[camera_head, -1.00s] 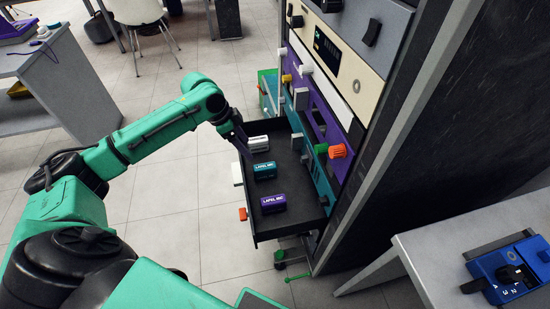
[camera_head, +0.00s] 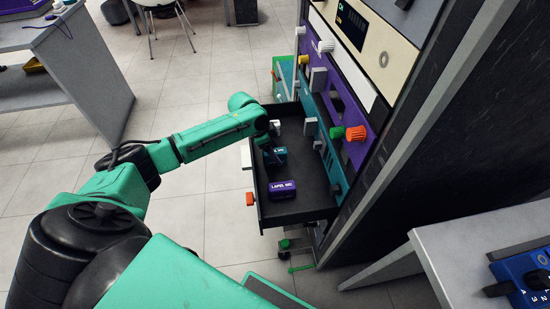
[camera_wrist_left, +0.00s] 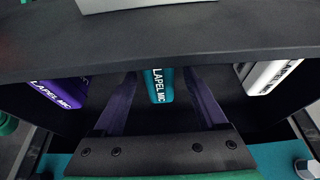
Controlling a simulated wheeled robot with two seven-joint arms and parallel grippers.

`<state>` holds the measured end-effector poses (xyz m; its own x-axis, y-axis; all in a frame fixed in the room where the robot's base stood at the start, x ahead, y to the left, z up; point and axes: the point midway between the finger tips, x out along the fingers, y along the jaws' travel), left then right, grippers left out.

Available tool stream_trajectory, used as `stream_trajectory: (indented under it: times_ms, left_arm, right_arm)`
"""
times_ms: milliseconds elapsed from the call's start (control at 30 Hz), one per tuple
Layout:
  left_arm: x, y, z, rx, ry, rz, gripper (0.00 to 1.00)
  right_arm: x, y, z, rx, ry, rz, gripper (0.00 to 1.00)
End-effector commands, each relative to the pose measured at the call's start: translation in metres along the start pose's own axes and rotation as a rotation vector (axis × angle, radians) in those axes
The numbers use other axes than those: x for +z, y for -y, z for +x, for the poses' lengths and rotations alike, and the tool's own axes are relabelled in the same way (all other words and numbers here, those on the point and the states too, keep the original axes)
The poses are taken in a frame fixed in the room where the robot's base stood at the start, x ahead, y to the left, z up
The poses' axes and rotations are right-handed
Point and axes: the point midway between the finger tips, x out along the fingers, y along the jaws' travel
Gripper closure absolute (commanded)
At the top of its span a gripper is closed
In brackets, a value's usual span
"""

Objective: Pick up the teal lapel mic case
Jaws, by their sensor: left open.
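The teal lapel mic case (camera_head: 280,153) lies in the open black drawer (camera_head: 308,207), partly hidden by my left arm and gripper. My left gripper (camera_head: 273,158) is open and reaches down into the drawer at the teal case. In the left wrist view, the teal case (camera_wrist_left: 158,86) shows between the two spread purple fingers, with gaps on both sides. I cannot tell how far the fingertips reach down along it. My right gripper is not in view.
A purple lapel mic case (camera_head: 282,190) lies nearer in the drawer. A white one (camera_wrist_left: 272,76) lies on the teal case's other side. The rack's knobs and panels (camera_head: 355,134) rise right beside the drawer. A grey table (camera_head: 470,258) stands at the lower right.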

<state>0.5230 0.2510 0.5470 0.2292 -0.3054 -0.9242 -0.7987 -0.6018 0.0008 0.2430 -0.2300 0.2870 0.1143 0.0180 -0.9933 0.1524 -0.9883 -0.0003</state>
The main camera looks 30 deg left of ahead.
Motion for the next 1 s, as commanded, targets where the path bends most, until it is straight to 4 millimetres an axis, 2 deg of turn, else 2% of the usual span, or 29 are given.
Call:
stream_trajectory:
  times_ms: [67, 200, 267, 533, 667, 767, 833, 1000]
  left_arm:
    - [0.0, 0.0, -0.001, 0.0, 0.0, 0.0, 0.25]
    - [0.0, 0.0, -0.001, 0.0, 0.0, 0.0, 0.79]
    - [0.0, 0.0, -0.001, 0.0, 0.0, 0.0, 1.0]
    - [0.0, 0.0, -0.002, 0.0, 0.0, 0.0, 1.0]
    - [-0.004, 0.001, -0.01, -0.001, -0.001, 0.0, 1.0]
    - [-0.011, 0.001, -0.026, -0.003, -0.001, 0.0, 1.0]
    - [-0.019, 0.001, -0.045, -0.004, -0.003, 0.002, 1.0]
    - [-0.045, 0.001, -0.109, -0.005, -0.003, 0.002, 1.0]
  right_arm:
    - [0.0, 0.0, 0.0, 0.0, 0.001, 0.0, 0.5]
    - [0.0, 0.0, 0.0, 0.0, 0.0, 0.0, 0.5]
    - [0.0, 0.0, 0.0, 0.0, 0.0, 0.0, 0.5]
    - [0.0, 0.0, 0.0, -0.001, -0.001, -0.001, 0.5]
    - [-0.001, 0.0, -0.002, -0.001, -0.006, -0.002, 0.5]
    - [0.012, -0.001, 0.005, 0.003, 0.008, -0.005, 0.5]
    - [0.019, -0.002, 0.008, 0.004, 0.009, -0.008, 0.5]
    - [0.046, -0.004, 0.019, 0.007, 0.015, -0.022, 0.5]
